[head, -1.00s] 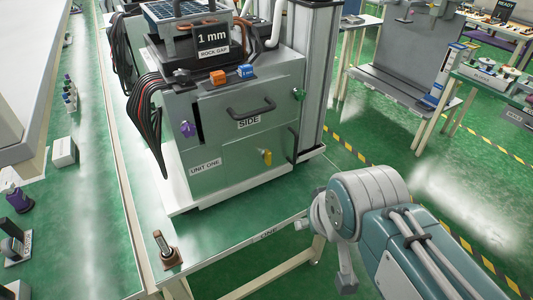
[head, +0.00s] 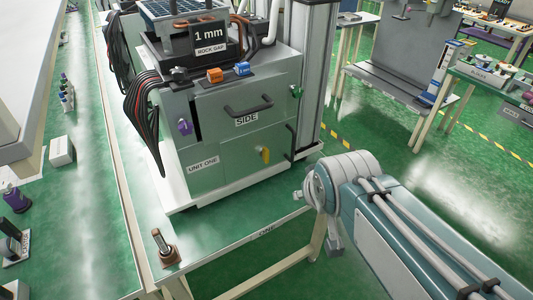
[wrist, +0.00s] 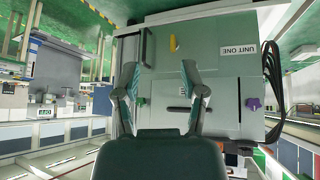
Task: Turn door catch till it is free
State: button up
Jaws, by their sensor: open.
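The grey cabinet marked UNIT ONE (head: 205,145) stands on a white base, its front door panel (head: 222,113) carrying a dark bar handle (head: 248,107) and a SIDE label. Coloured catches sit around the panels: purple (head: 184,127) at left, green (head: 296,91) at right, yellow (head: 265,155) below. The wrist view is upside down and shows the yellow (wrist: 173,43), purple (wrist: 252,103) and green (wrist: 140,101) ones. My gripper (wrist: 160,72) is open and empty, facing the cabinet front; its distance is unclear. I cannot tell which catch is meant. The head view shows no fingers.
Orange (head: 215,75) and blue (head: 242,69) blocks sit on the cabinet's top ledge, below a 1 mm sign (head: 209,36). Black and red cables (head: 146,110) hang at its left. A small brown stand with a lever (head: 165,247) is on the bench's front corner.

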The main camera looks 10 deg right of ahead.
jog(key=w+d+f+t, duration=0.2)
jog(key=w+d+f, duration=0.1)
jog(key=w, duration=0.7)
jog(key=n+t+y, duration=0.3)
jog(key=t, duration=0.2)
send_near(268, 153)
jog(key=d+r, duration=0.2)
jog(key=d, duration=0.1)
notch_tip(268, 153, down, 5)
jog(key=a+t+y, duration=0.2)
jog(key=t+y, duration=0.1)
jog(key=shift+n, duration=0.3)
jog(key=x, duration=1.1)
jog(key=shift+d, duration=0.1)
jog(key=shift+c, duration=0.3)
grip_shut()
